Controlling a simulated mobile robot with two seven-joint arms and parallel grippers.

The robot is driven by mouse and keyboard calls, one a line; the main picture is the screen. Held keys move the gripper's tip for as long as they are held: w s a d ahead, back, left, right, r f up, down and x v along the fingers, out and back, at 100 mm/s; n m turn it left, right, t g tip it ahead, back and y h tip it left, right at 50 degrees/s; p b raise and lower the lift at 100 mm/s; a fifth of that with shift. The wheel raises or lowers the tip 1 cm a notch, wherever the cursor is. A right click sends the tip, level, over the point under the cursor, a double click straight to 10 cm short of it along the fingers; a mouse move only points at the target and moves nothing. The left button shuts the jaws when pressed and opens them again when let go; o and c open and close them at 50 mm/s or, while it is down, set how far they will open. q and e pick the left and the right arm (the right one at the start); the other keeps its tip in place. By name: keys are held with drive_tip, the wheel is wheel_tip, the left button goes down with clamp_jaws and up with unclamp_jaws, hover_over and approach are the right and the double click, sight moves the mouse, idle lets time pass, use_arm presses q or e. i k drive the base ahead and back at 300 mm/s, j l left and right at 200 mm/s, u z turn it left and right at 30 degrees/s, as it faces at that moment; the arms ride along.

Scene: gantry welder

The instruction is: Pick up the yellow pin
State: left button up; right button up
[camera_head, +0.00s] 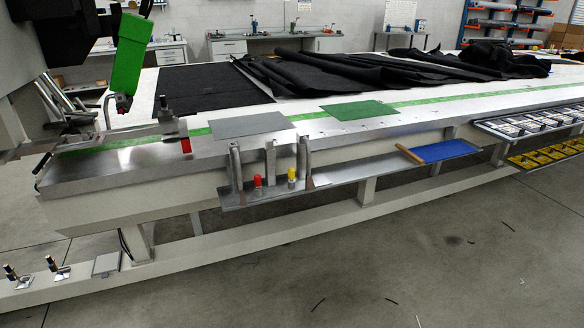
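The yellow pin (291,174) stands upright on a narrow metal shelf (345,177) along the front of the long table. It is between two grey upright posts, the middle post (270,158) on its left and the right post (304,157) on its right. A red pin (258,181) stands a little to its left, between the middle post and the left post (236,168). The lower ends of both pins are small and dark. Neither of my grippers is in view.
The welder head with a green cover (131,55) hangs over the table's left end. A low beam (300,228) runs below the shelf. A blue pad (440,151) lies at the shelf's right end. Trays (535,125) are at far right. The floor in front is mostly clear.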

sight(291, 170)
drive_tip(key=i+j+z, duration=0.15)
drive_tip(key=i+j, duration=0.25)
drive_tip(key=i+j+z, duration=0.15)
drive_tip(key=i+j, duration=0.25)
drive_tip(key=i+j+z, duration=0.1)
drive_tip(key=i+j, duration=0.25)
drive_tip(key=j, duration=0.25)
